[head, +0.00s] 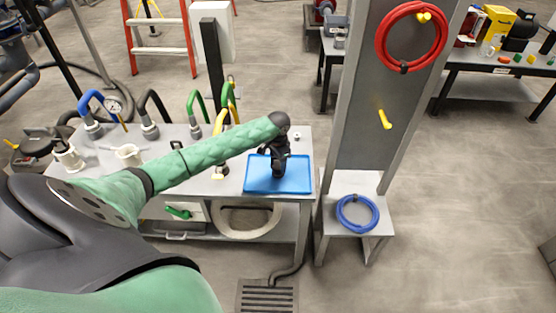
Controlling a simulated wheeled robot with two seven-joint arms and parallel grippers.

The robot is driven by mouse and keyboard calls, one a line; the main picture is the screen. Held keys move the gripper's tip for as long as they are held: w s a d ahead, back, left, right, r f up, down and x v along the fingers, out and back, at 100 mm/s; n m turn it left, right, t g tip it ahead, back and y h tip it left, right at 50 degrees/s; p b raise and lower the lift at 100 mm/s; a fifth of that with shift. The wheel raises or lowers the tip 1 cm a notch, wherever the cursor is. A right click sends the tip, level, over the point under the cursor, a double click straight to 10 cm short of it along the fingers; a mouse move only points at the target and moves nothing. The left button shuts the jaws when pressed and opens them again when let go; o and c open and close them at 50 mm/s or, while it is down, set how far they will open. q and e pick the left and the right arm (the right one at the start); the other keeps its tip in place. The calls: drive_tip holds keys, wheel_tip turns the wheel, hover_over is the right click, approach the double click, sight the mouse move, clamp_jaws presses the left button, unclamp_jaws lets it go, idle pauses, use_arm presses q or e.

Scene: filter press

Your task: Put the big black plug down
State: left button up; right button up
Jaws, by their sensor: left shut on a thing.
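My left gripper (278,169) reaches in from the left and points down over the blue tray (254,188) on the grey bench. It is shut on a dark thing, which I take to be the big black plug (277,187). The plug sits low over the middle of the tray. Black gripper and black plug blend together, so I cannot tell their border or whether the plug touches the tray floor. My right gripper is not in view.
A grey post with a red hose coil (381,60) stands right of the bench. A blue hose coil (343,219) lies on its low shelf. Open floor lies to the right.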

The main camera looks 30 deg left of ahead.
use_arm(q)
drive_tip(key=o, duration=1)
drive_tip(key=shift+f, duration=0.1)
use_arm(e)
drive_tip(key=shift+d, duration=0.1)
use_arm(q)
drive_tip(key=shift+r, duration=0.35)
wheel_tip(320, 180, up, 11)
drive_tip(key=b, duration=0.3)
drive_tip(key=shift+f, duration=0.2)
drive_tip(key=shift+r, duration=0.5)
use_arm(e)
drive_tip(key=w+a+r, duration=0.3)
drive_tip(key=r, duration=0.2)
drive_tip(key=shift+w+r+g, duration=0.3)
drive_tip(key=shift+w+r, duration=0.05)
